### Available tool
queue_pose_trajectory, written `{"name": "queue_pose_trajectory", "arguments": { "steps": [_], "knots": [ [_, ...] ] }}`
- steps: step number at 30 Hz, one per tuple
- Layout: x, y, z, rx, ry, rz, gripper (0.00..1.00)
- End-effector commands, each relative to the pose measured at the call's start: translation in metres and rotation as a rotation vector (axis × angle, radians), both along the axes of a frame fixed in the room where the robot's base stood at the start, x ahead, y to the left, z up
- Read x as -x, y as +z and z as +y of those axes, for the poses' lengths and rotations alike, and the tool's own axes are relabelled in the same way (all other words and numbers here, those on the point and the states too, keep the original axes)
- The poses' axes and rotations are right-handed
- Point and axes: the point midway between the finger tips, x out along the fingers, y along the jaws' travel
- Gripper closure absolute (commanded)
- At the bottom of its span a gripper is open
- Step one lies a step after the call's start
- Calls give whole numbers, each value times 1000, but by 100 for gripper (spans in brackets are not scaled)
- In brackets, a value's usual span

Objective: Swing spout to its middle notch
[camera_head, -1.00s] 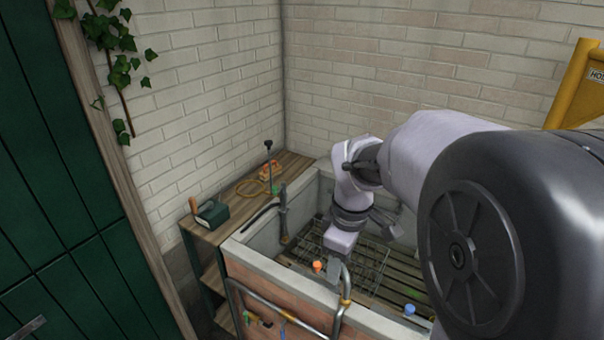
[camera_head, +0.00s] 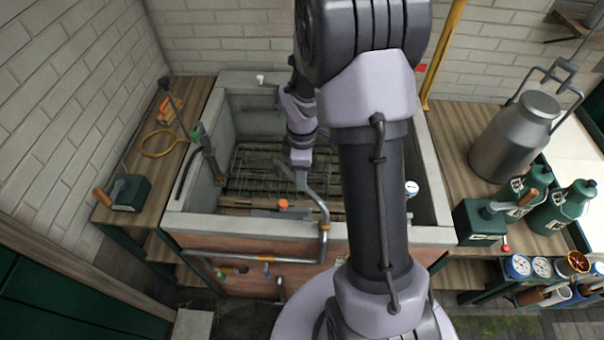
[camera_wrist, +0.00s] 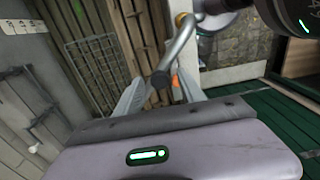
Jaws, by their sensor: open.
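The spout is a grey metal pipe (camera_head: 324,215) that rises at the front wall of the sink and bends inward over the basin. In the wrist view the spout (camera_wrist: 180,42) runs toward me and its dark round end lies between my fingers. My gripper (camera_wrist: 160,77) is open, one finger on each side of the spout's end; I cannot tell whether either touches it. In the head view my gripper (camera_head: 297,180) hangs low over the basin at the spout's inner end, partly hiding it. Notches cannot be made out.
The stone sink (camera_head: 190,225) has a wire rack (camera_head: 262,170) and an orange knob (camera_head: 283,203) inside. A wooden shelf on the left holds a green block tool (camera_head: 128,192) and a yellow ring (camera_head: 160,143). A metal churn (camera_head: 512,135) and green cans (camera_head: 565,210) stand right.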

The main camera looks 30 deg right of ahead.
Motion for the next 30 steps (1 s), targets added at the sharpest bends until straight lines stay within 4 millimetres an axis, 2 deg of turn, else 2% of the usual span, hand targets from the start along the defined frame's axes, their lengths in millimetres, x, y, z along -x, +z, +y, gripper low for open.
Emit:
{"name": "queue_pose_trajectory", "arguments": {
  "steps": [8, 11, 15, 16, 30],
  "knots": [
    [0, -2, 0, 1, 0, -1, 53],
    [0, -2, 0, 0, 0, 0, 69],
    [0, -2, 0, 0, 0, 0, 97],
    [0, -2, 0, 0, 0, 0, 100],
    [0, -2, 0, 1, 0, -1, 100]
  ]
}}
